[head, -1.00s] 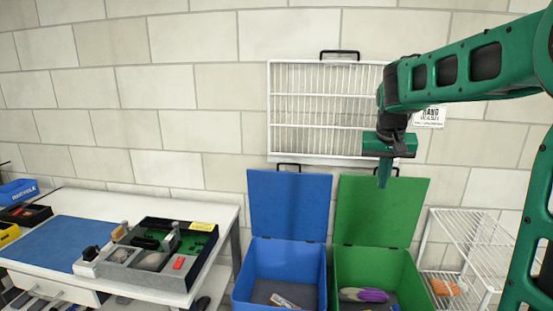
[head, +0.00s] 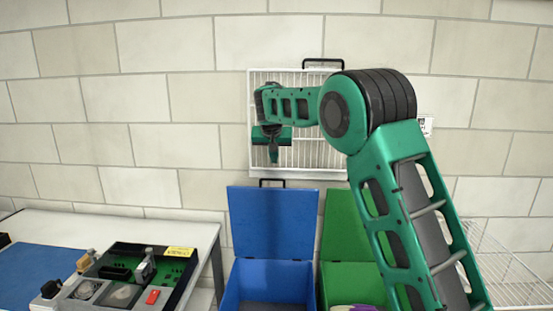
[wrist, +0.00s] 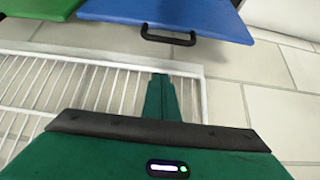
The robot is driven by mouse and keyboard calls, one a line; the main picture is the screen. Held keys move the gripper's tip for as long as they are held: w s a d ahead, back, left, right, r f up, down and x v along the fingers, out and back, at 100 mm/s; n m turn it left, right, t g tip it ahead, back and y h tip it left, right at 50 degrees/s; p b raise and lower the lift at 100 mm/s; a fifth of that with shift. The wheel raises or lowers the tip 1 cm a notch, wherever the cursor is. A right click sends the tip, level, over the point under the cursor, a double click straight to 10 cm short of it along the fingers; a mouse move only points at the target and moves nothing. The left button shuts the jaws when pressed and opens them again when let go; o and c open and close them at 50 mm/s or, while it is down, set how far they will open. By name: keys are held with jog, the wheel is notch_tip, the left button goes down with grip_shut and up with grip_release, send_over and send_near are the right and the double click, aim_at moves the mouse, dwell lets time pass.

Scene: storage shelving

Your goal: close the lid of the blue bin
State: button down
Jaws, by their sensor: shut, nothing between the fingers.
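The blue bin (head: 240,284) stands on the floor at the lower middle of the head view. Its blue lid (head: 272,222) stands open and upright at the back, with a black handle (head: 271,182) on its top edge. My gripper (head: 273,158) is shut and empty, pointing down just above the lid's top edge, in front of the white rack. In the wrist view, my gripper's fingers (wrist: 161,95) are together, and the blue lid (wrist: 180,14) and its handle (wrist: 168,37) show at the top, apart from the fingers.
A green bin with its open lid (head: 335,225) stands to the right, partly hidden by my arm. A white wire rack (head: 318,150) hangs on the block wall behind. A white table (head: 190,228) with a fixture board (head: 130,278) is at left. Wire shelving (head: 500,265) is at right.

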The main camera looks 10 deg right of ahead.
jog(key=x, duration=0.6)
jog(key=shift+s+a+f, duration=0.2)
jog(key=shift+a, duration=0.05)
jog(key=shift+s+a+f, duration=0.15)
jog(key=shift+s, duration=0.4)
jog(key=shift+s+a+f, duration=0.15)
jog(key=shift+s, duration=0.35)
jog(key=shift+s+a+f, duration=0.15)
jog(key=shift+s+f, duration=0.05)
jog(key=shift+s, duration=0.35)
